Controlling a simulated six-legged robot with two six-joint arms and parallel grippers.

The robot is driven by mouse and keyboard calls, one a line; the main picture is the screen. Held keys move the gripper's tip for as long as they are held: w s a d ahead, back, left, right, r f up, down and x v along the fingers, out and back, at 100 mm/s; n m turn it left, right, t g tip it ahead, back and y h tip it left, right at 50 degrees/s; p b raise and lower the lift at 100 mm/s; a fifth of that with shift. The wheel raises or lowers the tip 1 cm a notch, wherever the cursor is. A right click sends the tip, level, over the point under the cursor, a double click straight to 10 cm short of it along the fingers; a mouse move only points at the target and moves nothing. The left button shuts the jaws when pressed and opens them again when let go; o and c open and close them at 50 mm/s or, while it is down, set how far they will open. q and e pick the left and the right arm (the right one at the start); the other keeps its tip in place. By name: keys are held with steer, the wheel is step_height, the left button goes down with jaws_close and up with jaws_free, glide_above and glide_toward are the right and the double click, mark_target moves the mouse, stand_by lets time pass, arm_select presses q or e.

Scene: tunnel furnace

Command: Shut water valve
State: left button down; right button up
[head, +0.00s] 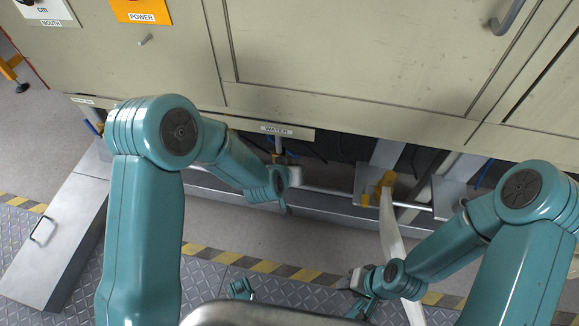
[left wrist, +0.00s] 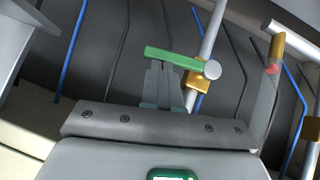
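The water valve shows in the left wrist view as a green lever handle (left wrist: 176,58) with a round grey end and a brass body (left wrist: 199,84) on a grey pipe (left wrist: 208,45). My left gripper (left wrist: 163,68) has its narrow grey fingers close together, tips at the green handle; the handle lies across them. Touch is hard to judge. In the head view my left gripper (head: 287,178) is below the WATER label (head: 276,130), by a brass fitting (head: 277,155); the green handle is hidden there. My right gripper (head: 361,292) is low over the floor, its fingers too small to read.
The beige furnace cabinet (head: 310,60) overhangs the pipes. A horizontal metal pipe (head: 335,192) and yellow fittings (head: 385,185) lie to the right. A white curved piece (head: 392,240) rises beside my right arm. A grey box (head: 55,240) with a handle stands at left.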

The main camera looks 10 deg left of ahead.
arm_select(q)
steer(key=shift+d+f, duration=0.25)
steer(key=shift+f, duration=0.15)
stand_by(0.4)
steer(key=s+r+p, duration=0.5)
steer(key=s+r, duration=0.2)
steer(key=r, duration=0.4)
